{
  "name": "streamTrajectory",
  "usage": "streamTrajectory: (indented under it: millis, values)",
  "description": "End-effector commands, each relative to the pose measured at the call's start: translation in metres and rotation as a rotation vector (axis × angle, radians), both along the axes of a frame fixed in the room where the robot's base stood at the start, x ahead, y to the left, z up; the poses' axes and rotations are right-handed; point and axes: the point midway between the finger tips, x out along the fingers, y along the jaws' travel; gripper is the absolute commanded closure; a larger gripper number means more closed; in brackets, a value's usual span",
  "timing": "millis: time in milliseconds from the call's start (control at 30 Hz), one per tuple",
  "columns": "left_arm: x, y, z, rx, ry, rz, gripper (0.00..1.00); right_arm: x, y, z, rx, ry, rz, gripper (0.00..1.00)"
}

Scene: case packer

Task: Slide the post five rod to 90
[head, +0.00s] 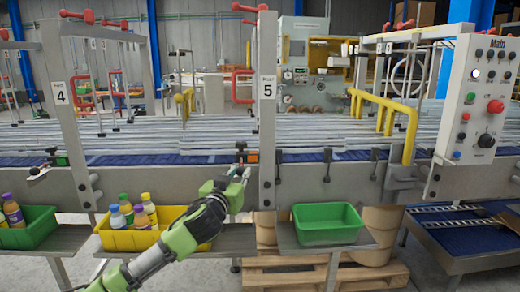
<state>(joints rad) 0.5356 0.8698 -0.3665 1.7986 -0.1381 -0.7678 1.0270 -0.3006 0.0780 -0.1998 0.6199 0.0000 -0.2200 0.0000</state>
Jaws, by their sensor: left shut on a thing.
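Post five (267,110) is a grey upright with a white plate marked "5", in the middle of the head view. My left gripper (240,168) reaches up from below to the rail just left of this post. It is shut on the small post five rod (240,147), whose dark upper end shows above the fingers. Most of the rod is hidden by the fingers, and its scale and the 90 mark cannot be read. My right gripper is not in view.
Post four (85,130) has a similar dark rod fitting (55,155). Below are a yellow bin (125,240) with bottles, a green bin with bottles (28,232) and an empty green bin (328,233). A control panel (480,100) marked "Main" stands at right.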

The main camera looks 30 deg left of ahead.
Motion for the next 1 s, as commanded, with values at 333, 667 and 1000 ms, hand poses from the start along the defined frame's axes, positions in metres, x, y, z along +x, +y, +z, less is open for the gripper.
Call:
streamTrajectory:
  millis: [333,667,1000]
  values:
    - [-0.006,-0.005,-0.003,-0.001,0.005,-0.001,0.97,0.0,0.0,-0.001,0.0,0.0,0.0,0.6]
    - [-0.012,-0.008,-0.003,-0.002,0.004,-0.002,0.97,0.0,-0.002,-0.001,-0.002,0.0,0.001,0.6]
    - [-0.013,-0.009,-0.003,-0.001,0.005,-0.001,0.67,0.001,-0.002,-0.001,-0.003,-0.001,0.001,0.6]
